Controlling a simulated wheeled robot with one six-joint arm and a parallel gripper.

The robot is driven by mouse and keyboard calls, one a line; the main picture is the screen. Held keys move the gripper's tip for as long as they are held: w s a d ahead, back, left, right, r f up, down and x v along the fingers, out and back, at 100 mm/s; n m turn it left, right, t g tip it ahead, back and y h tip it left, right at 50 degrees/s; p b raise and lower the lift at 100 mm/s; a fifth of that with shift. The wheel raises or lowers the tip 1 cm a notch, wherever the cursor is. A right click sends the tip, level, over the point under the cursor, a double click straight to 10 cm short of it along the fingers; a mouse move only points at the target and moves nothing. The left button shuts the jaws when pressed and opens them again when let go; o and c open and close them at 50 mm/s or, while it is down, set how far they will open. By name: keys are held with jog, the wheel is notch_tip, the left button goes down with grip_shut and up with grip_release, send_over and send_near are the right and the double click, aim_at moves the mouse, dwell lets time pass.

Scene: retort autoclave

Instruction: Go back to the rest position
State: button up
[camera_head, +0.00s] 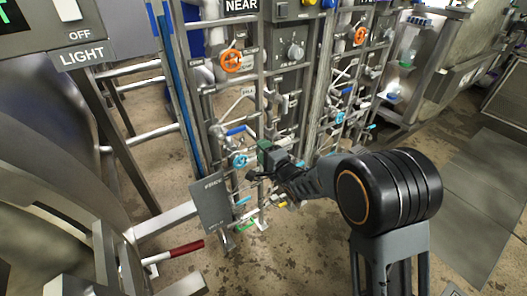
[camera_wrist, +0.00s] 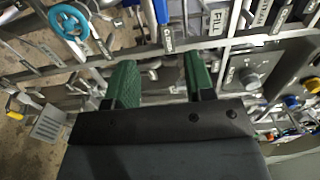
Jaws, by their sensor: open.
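My gripper (camera_head: 262,160) is in the middle of the head view, at the end of my dark arm, in front of the pipe rack marked NEAR. In the wrist view my gripper (camera_wrist: 158,80) shows two green fingers standing well apart, with nothing between them. Behind the fingers are grey metal bars and pipes with small labels. A cyan handwheel (camera_head: 239,160) is just left of the gripper in the head view. It also shows at the top left of the wrist view (camera_wrist: 70,20). I cannot tell whether the gripper touches any pipe.
Orange handwheels (camera_head: 232,61) and a grey knob panel (camera_head: 291,50) are on the rack above the gripper. A grey plate (camera_head: 211,203) stands to its lower left. A red-handled lever (camera_head: 187,248) and a large metal vessel (camera_head: 45,150) are at left. Bare floor (camera_head: 290,255) lies below.

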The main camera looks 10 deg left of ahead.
jog(key=s+d+f+n+g+h, duration=0.1)
jog(key=d+f+n+g+h, duration=0.2)
jog(key=d+f+n+h, duration=0.45)
jog(key=s+d+g+h+p, duration=0.2)
jog(key=s+d+g+h, duration=0.1)
jog(key=s+d, duration=0.25)
jog(key=s+d+r+n+g+h+p, duration=0.1)
jog(key=s+d+r+p, duration=0.6)
jog(key=s+d+r, duration=0.9)
notch_tip(320, 180, up, 4)
jog(key=shift+s+d+r+g+h+p, duration=0.1)
jog(key=shift+s+d+g+h+p, duration=0.25)
jog(key=shift+d+g+h, duration=0.5)
